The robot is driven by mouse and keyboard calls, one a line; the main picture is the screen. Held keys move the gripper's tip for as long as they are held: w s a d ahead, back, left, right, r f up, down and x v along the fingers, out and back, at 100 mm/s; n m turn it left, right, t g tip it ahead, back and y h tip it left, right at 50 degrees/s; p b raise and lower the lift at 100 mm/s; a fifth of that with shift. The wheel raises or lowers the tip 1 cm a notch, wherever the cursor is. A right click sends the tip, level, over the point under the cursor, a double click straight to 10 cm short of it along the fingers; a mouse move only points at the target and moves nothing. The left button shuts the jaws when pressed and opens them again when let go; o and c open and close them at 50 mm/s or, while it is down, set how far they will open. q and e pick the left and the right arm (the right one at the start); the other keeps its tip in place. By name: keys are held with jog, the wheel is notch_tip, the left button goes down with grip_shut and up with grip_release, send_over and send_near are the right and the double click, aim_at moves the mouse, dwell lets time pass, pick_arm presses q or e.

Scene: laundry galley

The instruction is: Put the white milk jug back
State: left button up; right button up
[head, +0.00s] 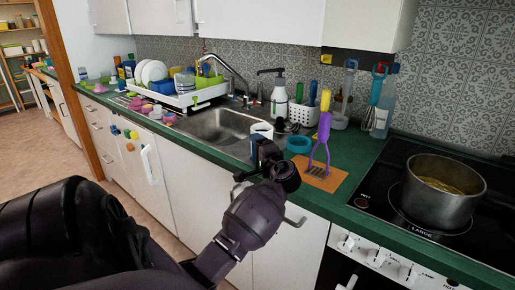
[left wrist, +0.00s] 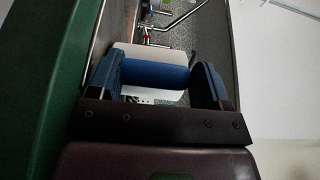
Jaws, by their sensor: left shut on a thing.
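The white milk jug (head: 262,129) is at the front edge of the sink, its upper part showing above my left gripper (head: 266,153). The gripper hides its lower part, so I cannot tell whether it touches the counter. In the left wrist view my left gripper (left wrist: 160,85) is shut, with a rounded blue part between its blue fingers. The white surface of the jug (left wrist: 126,55) shows right behind that blue part. My right gripper is not in view.
A steel sink (head: 215,124) is behind the gripper. A teal ring-shaped item (head: 299,145) and a purple masher on an orange mat (head: 330,178) are to the right. A pot (head: 442,205) stands on the hob. A white dish rack (head: 180,97) is at the left.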

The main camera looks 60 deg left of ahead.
pick_arm(q)
jog(key=shift+r, duration=0.1)
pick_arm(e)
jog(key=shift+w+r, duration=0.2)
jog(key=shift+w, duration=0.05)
pick_arm(q)
jog(key=shift+f, duration=0.25)
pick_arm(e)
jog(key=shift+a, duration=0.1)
pick_arm(q)
jog(key=o, duration=0.9)
jog(key=shift+o, duration=0.2)
jog(key=shift+r, duration=0.25)
jog(key=s+d, duration=0.1)
jog(key=d, duration=1.1)
jog(key=shift+s+p, duration=0.2)
jog(key=shift+p, duration=0.2)
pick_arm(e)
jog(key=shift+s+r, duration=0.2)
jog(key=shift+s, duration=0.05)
